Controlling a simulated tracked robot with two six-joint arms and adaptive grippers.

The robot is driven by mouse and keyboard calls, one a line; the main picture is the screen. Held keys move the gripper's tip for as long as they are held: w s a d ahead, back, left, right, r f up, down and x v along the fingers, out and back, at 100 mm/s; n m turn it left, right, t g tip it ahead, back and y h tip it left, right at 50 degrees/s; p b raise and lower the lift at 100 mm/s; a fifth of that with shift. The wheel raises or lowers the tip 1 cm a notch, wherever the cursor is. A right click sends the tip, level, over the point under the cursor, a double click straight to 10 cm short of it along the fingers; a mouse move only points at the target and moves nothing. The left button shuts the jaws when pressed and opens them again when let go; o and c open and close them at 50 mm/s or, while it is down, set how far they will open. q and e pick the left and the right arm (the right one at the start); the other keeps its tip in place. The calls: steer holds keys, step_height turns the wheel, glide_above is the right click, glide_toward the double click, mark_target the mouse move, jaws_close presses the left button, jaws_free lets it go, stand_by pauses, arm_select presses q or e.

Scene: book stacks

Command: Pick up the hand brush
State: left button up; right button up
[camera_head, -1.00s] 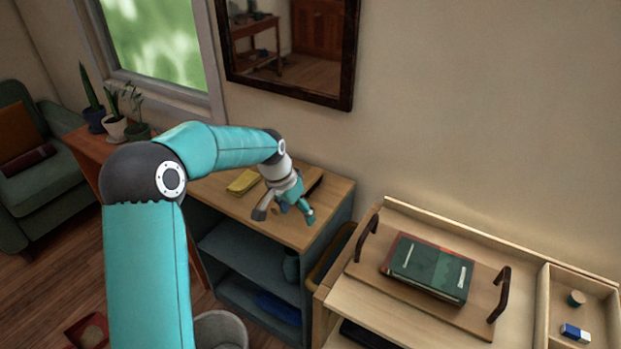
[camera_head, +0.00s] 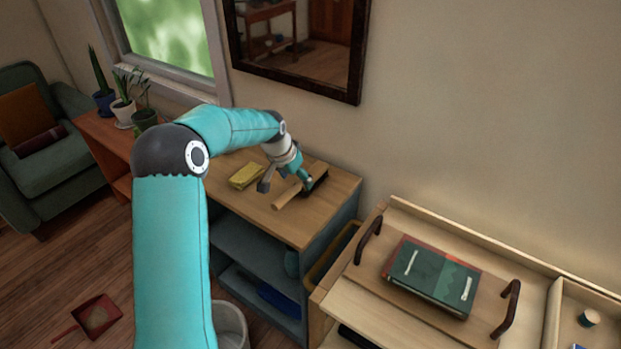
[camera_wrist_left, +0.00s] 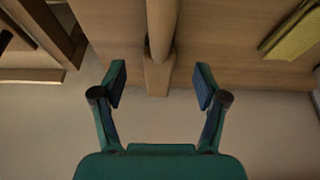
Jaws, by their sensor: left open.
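The hand brush (camera_head: 287,197) lies on top of the low wooden-topped cabinet, its pale wooden handle towards the front and a dark part behind, partly hidden by my gripper. In the left wrist view the brush (camera_wrist_left: 161,28) runs down the middle, its wider block ending between the fingers. My left gripper (camera_head: 287,184) is open over the brush. In the wrist view the two fingertips (camera_wrist_left: 160,84) stand either side of the brush's line, with a gap on each side. Whether the fingers are level with it I cannot tell. My right gripper is not in view.
A folded yellow cloth (camera_head: 246,176) lies left of the brush on the cabinet top (camera_head: 300,228). A wooden tray (camera_head: 372,262) with books (camera_head: 432,274) stands on the unit at right. A red dustpan (camera_head: 97,315) and a bin (camera_head: 233,322) are on the floor.

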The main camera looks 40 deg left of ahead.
mark_target(300, 184)
arm_select(q)
steer(key=shift+p+x, duration=0.7)
steer(key=shift+x, duration=2.2)
steer(key=shift+r, duration=0.1)
jaws_close()
